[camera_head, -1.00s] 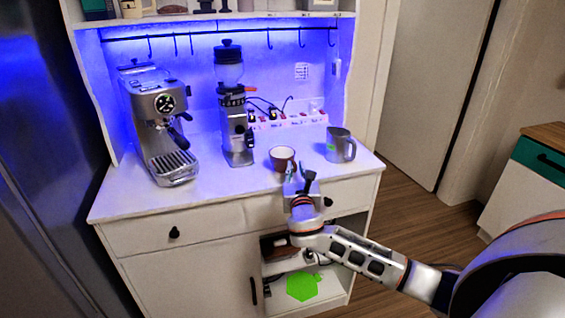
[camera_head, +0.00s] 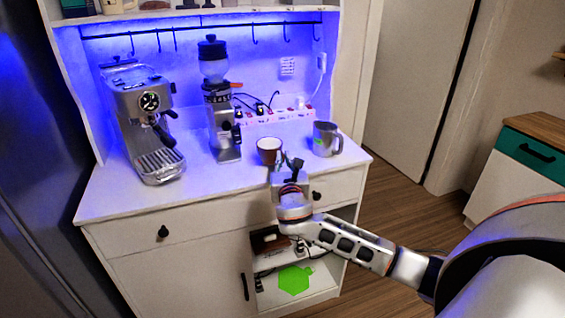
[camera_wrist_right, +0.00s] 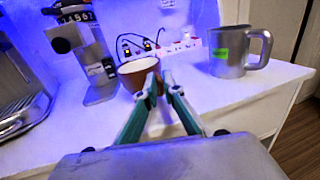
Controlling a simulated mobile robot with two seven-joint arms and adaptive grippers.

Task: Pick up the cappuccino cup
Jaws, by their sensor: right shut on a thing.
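The cappuccino cup (camera_head: 269,145) is brown with a pale inside. It stands upright near the front of the white counter and also shows in the right wrist view (camera_wrist_right: 136,78). My right gripper (camera_head: 287,162) reaches in from the front right and is shut on the near right side of the cup. In the right wrist view its fingertips (camera_wrist_right: 158,84) meet the cup's side and hide part of it. I cannot tell whether they hold the handle or the wall. No lift off the counter is visible. My left gripper is not in view.
A steel mug (camera_head: 325,140) with a green label stands right of the cup. A coffee grinder (camera_head: 222,120) and an espresso machine (camera_head: 150,120) stand to the left. A power strip (camera_head: 275,117) with cables lies behind. The counter's front left (camera_head: 120,200) is clear.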

